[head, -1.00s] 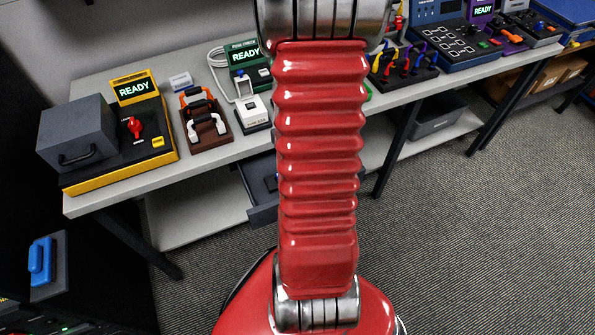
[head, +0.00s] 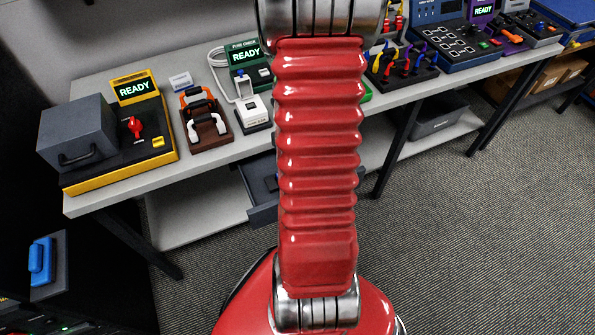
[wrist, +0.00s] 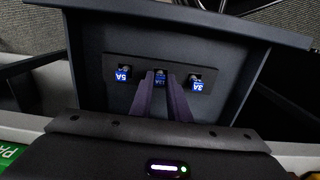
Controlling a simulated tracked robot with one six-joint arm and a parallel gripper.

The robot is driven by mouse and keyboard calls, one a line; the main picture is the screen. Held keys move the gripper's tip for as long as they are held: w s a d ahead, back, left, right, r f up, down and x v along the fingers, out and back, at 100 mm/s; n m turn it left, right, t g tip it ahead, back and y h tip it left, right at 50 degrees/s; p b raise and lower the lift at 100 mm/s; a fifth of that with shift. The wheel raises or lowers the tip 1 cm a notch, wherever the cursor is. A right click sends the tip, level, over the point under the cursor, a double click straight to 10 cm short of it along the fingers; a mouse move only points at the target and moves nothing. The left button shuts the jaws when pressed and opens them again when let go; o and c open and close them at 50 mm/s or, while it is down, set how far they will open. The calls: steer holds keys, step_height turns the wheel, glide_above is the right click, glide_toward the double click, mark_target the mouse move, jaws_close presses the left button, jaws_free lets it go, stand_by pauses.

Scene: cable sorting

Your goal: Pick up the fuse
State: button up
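In the wrist view, three fuses with blue labels stand in a row in a dark holder (wrist: 130,68) inside an open drawer. The left one (wrist: 124,73) reads 5A and the right one (wrist: 198,84) reads 3A. The middle fuse (wrist: 160,80) is partly hidden, and its label is hard to read. My gripper (wrist: 161,76) has two purple fingers, one on each side of the middle fuse. Whether they press on it cannot be told. In the head view, my red arm hides the gripper and most of the drawer (head: 262,215).
The drawer front (wrist: 190,17) and side walls surround my fingers closely. The grey bench (head: 215,158) above carries a yellow-edged station (head: 118,175), a brown stand (head: 208,131) and a white fuse tester (head: 252,113). The carpet (head: 430,240) at right is clear.

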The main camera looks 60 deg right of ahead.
jaws_close()
step_height(320, 180, up, 10)
stand_by(0.8)
stand_by(0.5)
steer(key=shift+r, duration=1.55)
